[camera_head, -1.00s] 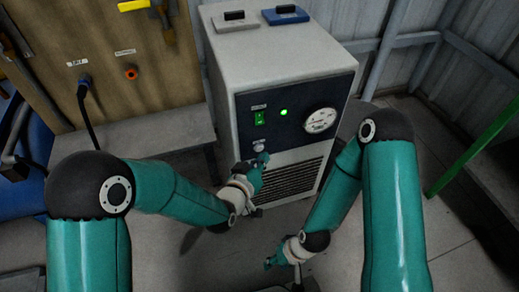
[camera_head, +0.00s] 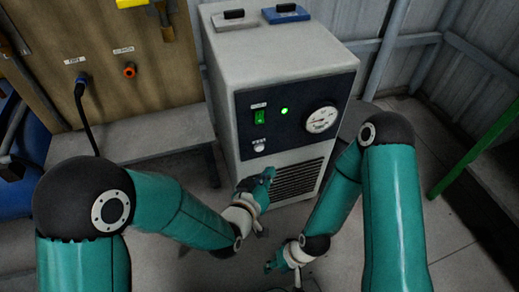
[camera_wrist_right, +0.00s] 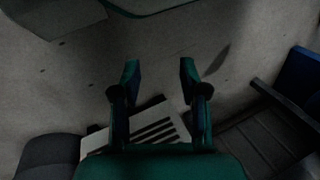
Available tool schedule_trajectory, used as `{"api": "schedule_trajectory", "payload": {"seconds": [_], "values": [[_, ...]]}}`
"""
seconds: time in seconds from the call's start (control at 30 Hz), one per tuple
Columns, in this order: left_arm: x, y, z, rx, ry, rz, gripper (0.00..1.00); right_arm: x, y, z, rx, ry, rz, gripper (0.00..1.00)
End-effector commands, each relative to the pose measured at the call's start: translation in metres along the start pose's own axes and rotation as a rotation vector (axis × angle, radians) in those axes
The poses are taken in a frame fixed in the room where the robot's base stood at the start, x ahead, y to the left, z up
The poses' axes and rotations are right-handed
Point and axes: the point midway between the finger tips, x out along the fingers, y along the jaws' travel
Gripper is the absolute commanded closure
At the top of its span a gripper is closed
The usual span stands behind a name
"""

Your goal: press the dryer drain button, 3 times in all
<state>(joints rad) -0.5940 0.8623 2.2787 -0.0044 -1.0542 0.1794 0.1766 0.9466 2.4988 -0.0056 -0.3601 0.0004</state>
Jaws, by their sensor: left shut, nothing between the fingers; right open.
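The dryer (camera_head: 285,75) is a grey cabinet with a dark front panel in the middle of the head view. On the panel are a green lit switch (camera_head: 260,117), a green lamp (camera_head: 284,111), a round white gauge (camera_head: 321,120) and a small pale button (camera_head: 259,145) below the switch, which I take as the drain button. The button is in plain sight. My left gripper (camera_head: 268,174) is shut and empty, below and apart from the button, in front of the vent grille. My right gripper (camera_head: 270,267) is low near the floor; its fingers stand apart, empty, in the right wrist view (camera_wrist_right: 160,75).
A wooden board (camera_head: 100,70) with hung tools and a plugged black cable (camera_head: 88,115) stands at the left, above a grey ledge (camera_head: 140,140). A green rail (camera_head: 475,150) is at the right. Floor is clear right of the dryer.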

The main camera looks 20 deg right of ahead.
Motion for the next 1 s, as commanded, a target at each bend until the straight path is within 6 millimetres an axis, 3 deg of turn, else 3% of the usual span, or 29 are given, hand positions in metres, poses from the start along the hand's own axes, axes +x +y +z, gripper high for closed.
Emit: {"api": "schedule_trajectory", "payload": {"seconds": [0.37,0.63,1.0], "values": [[0.0003,-0.0001,-0.0002,0.0,0.0,0.0,1.0,-0.0001,0.0,0.0,0.0,0.0,0.0,0.56],[0.0004,-0.0001,-0.0001,0.0,0.0,0.0,1.0,-0.0001,0.0,0.0,0.0,0.0,0.0,1.0],[0.0004,0.0,-0.0001,0.0,0.0,0.0,1.0,-0.0001,0.0,0.0,0.0,0.0,0.0,1.0]]}}
